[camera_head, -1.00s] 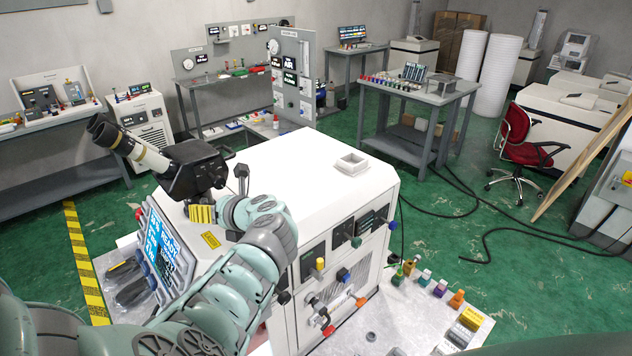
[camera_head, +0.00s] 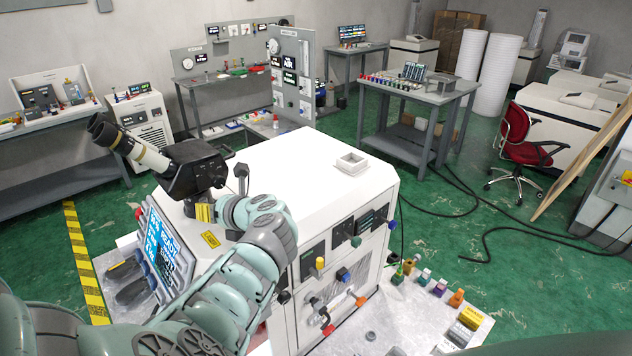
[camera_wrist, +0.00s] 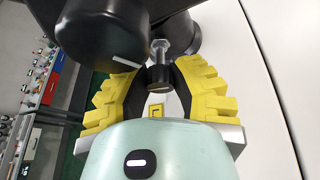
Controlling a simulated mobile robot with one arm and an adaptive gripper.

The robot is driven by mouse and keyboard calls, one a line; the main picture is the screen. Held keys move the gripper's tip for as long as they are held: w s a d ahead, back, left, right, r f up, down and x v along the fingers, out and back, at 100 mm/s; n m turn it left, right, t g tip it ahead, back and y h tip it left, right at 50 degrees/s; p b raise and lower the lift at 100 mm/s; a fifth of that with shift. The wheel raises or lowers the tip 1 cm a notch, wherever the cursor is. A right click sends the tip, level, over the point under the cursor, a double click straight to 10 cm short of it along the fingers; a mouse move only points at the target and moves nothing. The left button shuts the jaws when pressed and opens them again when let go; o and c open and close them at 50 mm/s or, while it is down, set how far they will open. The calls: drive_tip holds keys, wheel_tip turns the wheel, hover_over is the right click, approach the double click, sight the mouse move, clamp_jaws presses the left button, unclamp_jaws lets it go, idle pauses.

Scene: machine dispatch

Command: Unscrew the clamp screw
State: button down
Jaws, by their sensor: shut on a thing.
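The clamp screw (camera_wrist: 159,76) shows in the wrist view as a short metal shaft with a dark round knob, below a black housing. My gripper (camera_wrist: 162,82) has its yellow stepped fingers on both sides of the knob and is shut on it. In the head view, my gripper (camera_head: 204,212) is under the black microscope head (camera_head: 190,165) with its white eyepiece tube. The screw is hidden there. I cannot tell how far the screw is turned.
The microscope stands over a white machine cabinet (camera_head: 300,165) with a small square tray (camera_head: 351,163) on top. A tilted blue screen (camera_head: 160,250) is at its left side. Black rounded parts (camera_wrist: 95,30) crowd the fingers in the wrist view. The cabinet top is mostly clear.

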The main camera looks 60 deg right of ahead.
idle(0.3)
drive_tip(key=shift+a+n+g+h, duration=0.1)
drive_tip(key=shift+n+g+h, duration=0.2)
drive_tip(key=shift+n+h, duration=0.55)
drive_tip(key=n+b, duration=0.1)
drive_tip(key=n+h+b, duration=0.1)
drive_tip(key=shift+a+f+n+g+h, duration=0.1)
drive_tip(key=shift+f+n+g+h, duration=0.15)
drive_tip(key=shift+n+g, duration=0.1)
drive_tip(key=n+h+b, duration=0.2)
drive_tip(key=b, duration=0.2)
drive_tip(key=shift+f+n, duration=0.1)
drive_tip(key=shift+n, duration=0.3)
drive_tip(key=n+h+b, duration=0.1)
drive_tip(key=n+b, duration=0.1)
drive_tip(key=b, duration=0.1)
drive_tip(key=shift+h, duration=0.3)
drive_tip(key=shift+r+b, duration=0.25)
drive_tip(key=shift+b, duration=0.1)
drive_tip(key=c, duration=0.7)
unclamp_jaws()
drive_tip(key=shift+w, duration=0.1)
drive_tip(key=shift+c, duration=0.2)
